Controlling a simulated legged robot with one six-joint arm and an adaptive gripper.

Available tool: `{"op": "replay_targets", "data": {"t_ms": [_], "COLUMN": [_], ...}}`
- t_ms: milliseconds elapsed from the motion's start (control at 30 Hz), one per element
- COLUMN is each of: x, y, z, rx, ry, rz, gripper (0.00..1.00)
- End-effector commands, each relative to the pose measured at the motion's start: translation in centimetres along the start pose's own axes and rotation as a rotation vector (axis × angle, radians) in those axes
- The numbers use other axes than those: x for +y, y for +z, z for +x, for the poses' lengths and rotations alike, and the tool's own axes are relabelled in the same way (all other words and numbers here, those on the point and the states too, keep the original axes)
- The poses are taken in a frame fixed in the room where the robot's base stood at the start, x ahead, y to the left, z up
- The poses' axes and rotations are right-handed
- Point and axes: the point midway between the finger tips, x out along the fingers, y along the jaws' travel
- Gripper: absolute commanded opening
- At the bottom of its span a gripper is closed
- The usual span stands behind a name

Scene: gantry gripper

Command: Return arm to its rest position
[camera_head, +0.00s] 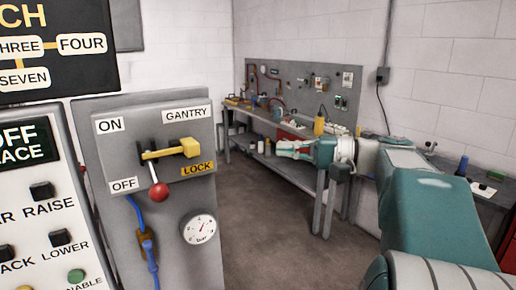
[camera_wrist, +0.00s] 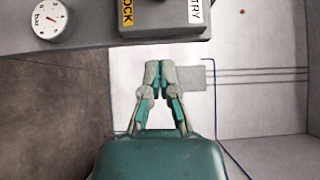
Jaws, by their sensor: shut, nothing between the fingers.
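My gripper (camera_head: 281,149) shows in the head view at the end of my teal and white arm, which reaches in from the right. It points left, to the right of the grey gantry panel and apart from it. In the wrist view my gripper (camera_wrist: 158,68) has its fingertips together with nothing between them. The gantry panel (camera_head: 111,167) carries a yellow handle (camera_head: 172,149), a red-knobbed lever (camera_head: 158,192), ON, OFF and LOCK labels and a round gauge (camera_head: 199,229). In the wrist view the gauge (camera_wrist: 49,19) is at the top left.
A workbench (camera_head: 290,130) with tools and a grey pegboard (camera_head: 320,85) stands along the back wall, behind my arm. A button panel (camera_head: 45,215) and a black sign (camera_head: 50,45) are at the left. The floor (camera_head: 270,235) between the gantry panel and my arm is clear.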

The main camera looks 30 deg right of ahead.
Motion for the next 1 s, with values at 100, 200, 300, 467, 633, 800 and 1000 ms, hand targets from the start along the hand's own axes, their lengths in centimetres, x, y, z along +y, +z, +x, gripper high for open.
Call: {"op": "replay_targets", "data": {"t_ms": [100,200,300,467,633,800,1000], "x": [-0.1,-0.1,0.6,5.2,11.6,17.3,22.0], "y": [0.4,0.7,1.5,5.7,11.6,16.6,19.8], "z": [0.2,0.5,1.6,5.6,7.9,7.4,4.9], "rx": [-0.002,-0.003,-0.015,-0.069,-0.124,-0.163,-0.193], "ry": [0.003,0.006,0.046,0.283,0.610,0.901,1.158], "rz": [-0.004,-0.005,0.002,0.027,-0.039,-0.216,-0.549], "gripper": [0.00,0.00,0.00,0.00,0.00,0.00,0.00]}}
